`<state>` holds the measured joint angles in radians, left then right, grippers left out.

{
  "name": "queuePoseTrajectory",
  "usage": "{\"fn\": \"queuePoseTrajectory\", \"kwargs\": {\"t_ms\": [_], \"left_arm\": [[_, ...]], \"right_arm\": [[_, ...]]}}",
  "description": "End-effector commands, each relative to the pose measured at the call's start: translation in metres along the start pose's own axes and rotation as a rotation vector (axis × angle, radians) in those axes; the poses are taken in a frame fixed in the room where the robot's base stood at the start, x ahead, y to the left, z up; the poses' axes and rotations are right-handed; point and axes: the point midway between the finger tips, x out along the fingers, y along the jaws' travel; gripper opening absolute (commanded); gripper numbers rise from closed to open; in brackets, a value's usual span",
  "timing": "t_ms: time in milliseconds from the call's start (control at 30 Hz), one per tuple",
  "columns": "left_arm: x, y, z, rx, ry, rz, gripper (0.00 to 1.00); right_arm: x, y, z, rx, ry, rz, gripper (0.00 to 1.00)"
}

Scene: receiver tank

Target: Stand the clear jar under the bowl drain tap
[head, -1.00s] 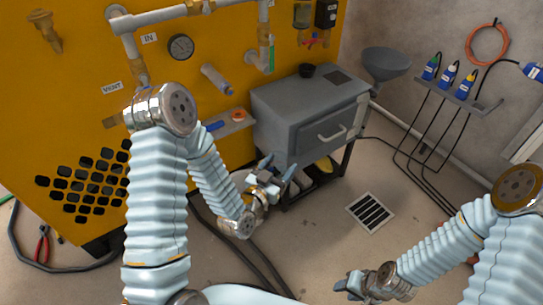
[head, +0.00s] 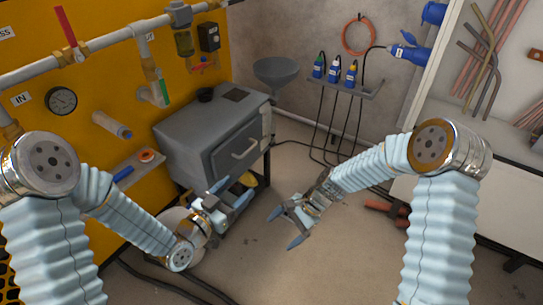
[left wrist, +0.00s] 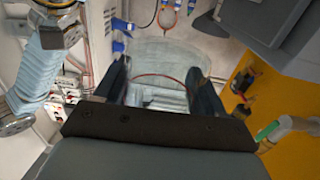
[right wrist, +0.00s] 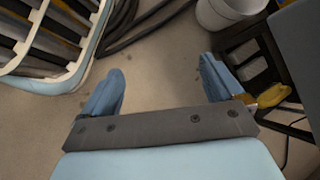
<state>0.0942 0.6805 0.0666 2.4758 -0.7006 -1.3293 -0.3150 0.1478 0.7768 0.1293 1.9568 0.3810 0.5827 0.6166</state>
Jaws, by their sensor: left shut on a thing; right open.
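The clear jar (left wrist: 165,62) is between the fingers of my left gripper (left wrist: 160,82) in the left wrist view, see-through with a thin red line across it. My left gripper is shut on it. In the head view my left gripper (head: 231,193) is in front of the grey cabinet, and the jar is hard to make out there. The bowl (head: 184,44) hangs on the pipework at the upper left, well above and behind my left gripper; its drain tap is too small to tell clearly. My right gripper (head: 284,227) is open and empty over the floor; it also shows in the right wrist view (right wrist: 162,72).
A small shelf (head: 140,165) juts from the yellow panel (head: 100,95). A white bucket (right wrist: 222,12) shows in the right wrist view. Floor at centre is clear.

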Motion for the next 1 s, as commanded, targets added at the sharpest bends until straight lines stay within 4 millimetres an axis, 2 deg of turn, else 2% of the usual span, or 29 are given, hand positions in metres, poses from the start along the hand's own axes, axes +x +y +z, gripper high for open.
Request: {"fn": "queuePoseTrajectory", "kwargs": {"t_ms": [33,100,200,300,400,500,667,1000], "left_arm": [[0.000,0.000,0.000,0.000,0.000,0.000,0.37],[0.000,0.000,0.000,0.000,0.001,0.000,0.37],[0.000,0.000,0.000,0.000,0.000,-0.001,0.37],[0.000,0.000,0.000,0.000,0.001,-0.001,0.37],[0.000,0.000,0.000,0.000,0.001,-0.001,0.37],[0.000,0.000,0.000,0.000,0.001,-0.001,0.37],[0.000,0.000,0.000,0.000,0.001,-0.001,0.37],[0.000,0.000,0.000,0.000,0.001,-0.001,0.37]], "right_arm": [[-0.022,-0.025,0.011,0.065,-0.056,-0.028,0.94],[-0.053,-0.054,0.032,0.155,-0.155,-0.048,0.94],[-0.096,-0.085,0.061,0.242,-0.285,-0.060,0.94],[-0.133,-0.104,0.087,0.291,-0.388,-0.054,0.94],[-0.160,-0.115,0.106,0.316,-0.461,-0.043,0.94],[-0.177,-0.120,0.117,0.326,-0.503,-0.032,0.94],[-0.177,-0.122,0.127,0.331,-0.525,-0.021,0.94],[-0.120,-0.129,0.159,0.331,-0.524,-0.019,0.94]]}}
